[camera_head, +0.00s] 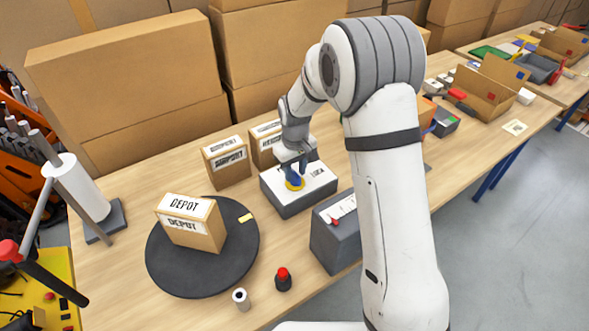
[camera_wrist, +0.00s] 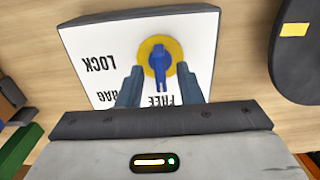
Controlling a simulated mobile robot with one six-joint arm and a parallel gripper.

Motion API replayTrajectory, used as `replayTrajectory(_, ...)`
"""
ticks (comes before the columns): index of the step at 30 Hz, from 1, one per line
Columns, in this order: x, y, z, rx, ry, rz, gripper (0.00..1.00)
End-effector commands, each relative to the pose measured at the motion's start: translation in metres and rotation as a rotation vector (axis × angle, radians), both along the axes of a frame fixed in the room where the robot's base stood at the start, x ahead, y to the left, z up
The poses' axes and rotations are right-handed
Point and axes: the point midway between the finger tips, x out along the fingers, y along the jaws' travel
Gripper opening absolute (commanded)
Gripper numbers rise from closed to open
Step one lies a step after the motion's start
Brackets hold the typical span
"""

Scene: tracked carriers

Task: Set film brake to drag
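The film brake is a dark box with a white top panel (camera_head: 318,180), and the panel also shows in the wrist view (camera_wrist: 100,40). A blue knob (camera_wrist: 158,62) sits on a yellow disc (camera_wrist: 145,47); the disc's edge also shows in the head view (camera_head: 296,187). LOCK, DRAG and FREE read upside down in the wrist view, DRAG partly hidden by a finger. The knob's pointer is toward FREE. My gripper (camera_wrist: 159,74) is open, one finger on each side of the knob, with gaps visible on both sides.
A black turntable (camera_head: 180,278) bears a DEPOT carton (camera_head: 190,238) at left front. Two labelled cartons (camera_head: 228,170) stand behind the brake box. A grey box (camera_head: 330,245) with a red lever stands in front, and a red button (camera_head: 283,277) is near the table edge.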

Motion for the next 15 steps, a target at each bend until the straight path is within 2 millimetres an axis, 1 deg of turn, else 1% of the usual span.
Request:
replayTrajectory(1, -0.0001, 0.0001, 0.0000, 0.000, 0.000, 0.000, 0.33)
replayTrajectory(2, -0.0001, 0.0002, 0.0001, 0.000, 0.000, 0.000, 0.30)
replayTrajectory(13, -0.0002, 0.0005, 0.0003, 0.000, 0.000, 0.001, 0.00)
replayTrajectory(15, -0.0002, 0.0005, 0.0003, 0.000, 0.000, 0.001, 0.00)
